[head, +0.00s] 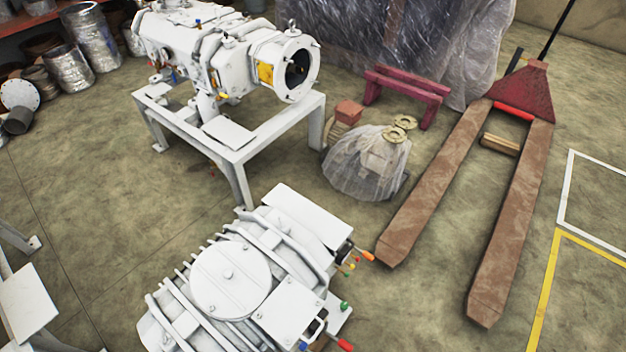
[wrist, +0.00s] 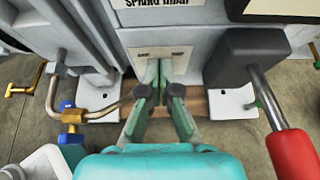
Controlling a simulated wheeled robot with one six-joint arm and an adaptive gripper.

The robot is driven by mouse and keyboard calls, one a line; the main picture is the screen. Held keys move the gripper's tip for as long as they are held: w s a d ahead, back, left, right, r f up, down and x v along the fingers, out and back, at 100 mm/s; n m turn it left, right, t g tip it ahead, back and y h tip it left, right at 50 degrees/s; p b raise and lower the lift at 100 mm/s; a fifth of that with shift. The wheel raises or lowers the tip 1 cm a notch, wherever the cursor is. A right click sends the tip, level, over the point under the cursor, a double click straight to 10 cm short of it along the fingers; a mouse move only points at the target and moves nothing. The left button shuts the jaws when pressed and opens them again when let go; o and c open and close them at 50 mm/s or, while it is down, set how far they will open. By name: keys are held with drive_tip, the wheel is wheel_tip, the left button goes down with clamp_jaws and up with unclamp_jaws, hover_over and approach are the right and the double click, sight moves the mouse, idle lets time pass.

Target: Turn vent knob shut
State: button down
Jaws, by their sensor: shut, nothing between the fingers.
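My gripper (wrist: 159,68) shows in the wrist view, with a teal body and green fingers with dark joints. It is shut and empty, its tips close in front of the grey machine face below a small label plate (wrist: 160,53) with two unreadable words. No vent knob can be made out for certain; the fingers hide what lies behind them. A blue-handled brass valve (wrist: 70,118) on a bent pipe is left of the fingers. A lever with a red handle (wrist: 293,154) is at the right. In the head view, the white vacuum machine (head: 228,280) stands in the foreground; my gripper is not visible there.
A dark block (wrist: 245,68) carries the red lever, close to the fingers' right. A brass crank (wrist: 25,90) sits at far left. In the head view, a second machine (head: 195,45) stands on a white frame, and a pallet jack (head: 510,215) is at the right.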

drive_tip(key=s+d, duration=0.1)
drive_tip(key=d, duration=0.1)
drive_tip(key=s+d, duration=0.2)
drive_tip(key=shift+s+d, duration=0.25)
drive_tip(key=s+d+r+n+h, duration=0.4)
drive_tip(key=s+d+r+n, duration=0.15)
drive_tip(key=s, duration=0.25)
drive_tip(key=s+d+r+n+h, duration=0.3)
drive_tip(key=s+d+r+n, duration=0.2)
drive_tip(key=s+r+n, duration=0.15)
drive_tip(key=d+r+n+t+h, duration=0.1)
drive_tip(key=r+n, duration=0.3)
drive_tip(key=r, duration=0.9)
drive_tip(key=s+d+r+n+t, duration=0.1)
drive_tip(key=r+n+t, duration=0.2)
drive_tip(key=r, duration=0.9)
drive_tip(key=d+r+n+t+h, duration=0.1)
drive_tip(key=r+n, duration=0.5)
drive_tip(key=r, duration=0.7)
drive_tip(key=shift+s+d+r+n+t+h, duration=0.15)
drive_tip(key=shift+d+r+n+t+h, duration=0.15)
drive_tip(key=shift+d+t, duration=0.55)
